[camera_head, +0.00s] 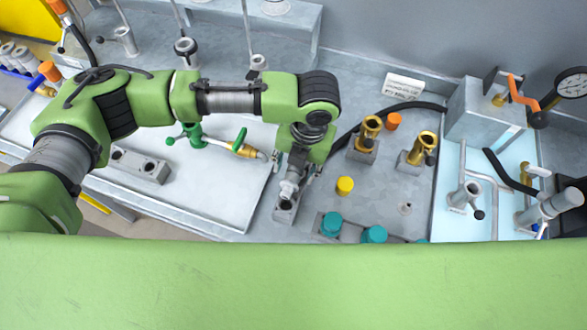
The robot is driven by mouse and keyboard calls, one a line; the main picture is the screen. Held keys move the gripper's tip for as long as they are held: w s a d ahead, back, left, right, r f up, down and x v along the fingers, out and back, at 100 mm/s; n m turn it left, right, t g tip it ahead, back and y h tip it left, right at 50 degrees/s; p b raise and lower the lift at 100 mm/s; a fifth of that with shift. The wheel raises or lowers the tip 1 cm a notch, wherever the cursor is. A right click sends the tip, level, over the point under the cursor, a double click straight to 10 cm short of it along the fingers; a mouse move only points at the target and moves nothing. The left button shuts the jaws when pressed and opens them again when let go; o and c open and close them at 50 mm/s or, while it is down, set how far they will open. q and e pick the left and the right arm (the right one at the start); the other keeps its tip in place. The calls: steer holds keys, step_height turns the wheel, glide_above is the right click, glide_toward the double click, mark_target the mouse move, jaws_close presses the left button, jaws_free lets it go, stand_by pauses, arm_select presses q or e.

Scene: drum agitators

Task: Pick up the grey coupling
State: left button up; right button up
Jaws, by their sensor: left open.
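A grey coupling (288,189) stands on a small grey block (286,212) near the middle of the bench. Its upper part is partly hidden by my gripper. My left gripper (294,173) comes down from above with its fingers open, one on each side of the coupling's upper part. I cannot tell whether the fingers touch it. My right gripper is not in view.
Brass couplings (370,129) on grey blocks stand to the right, with a yellow cap (345,185) and an orange cap (393,121) nearby. Teal caps (374,234) sit in front. A green-handled brass valve (243,149) lies to the left. My green body covers the bottom.

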mark_target(297, 188)
arm_select(q)
steer(key=shift+w+f, duration=0.1)
steer(key=shift+f, duration=0.2)
steer(key=shift+r, duration=0.1)
jaws_close()
steer(key=shift+r, duration=0.1)
steer(key=shift+d+r+b, duration=0.1)
steer(key=shift+r+b, duration=0.15)
steer(key=shift+b, duration=0.05)
step_height(297, 188, up, 2)
steer(key=shift+r+b, duration=0.1)
steer(key=shift+b, duration=0.5)
steer(key=s+r, duration=0.2)
steer(key=s+r+b, duration=0.1)
steer(key=s+r, duration=0.1)
steer(key=r, duration=0.1)
steer(key=shift+s+d+r, duration=0.15)
steer(key=shift+d, duration=0.05)
steer(key=s+r+b, duration=0.1)
steer(key=s+r, duration=0.3)
steer(key=s, duration=0.5)
steer(key=shift+s+d+r+b, duration=0.35)
steer(key=shift+s+r, duration=0.05)
steer(key=shift+w, duration=0.1)
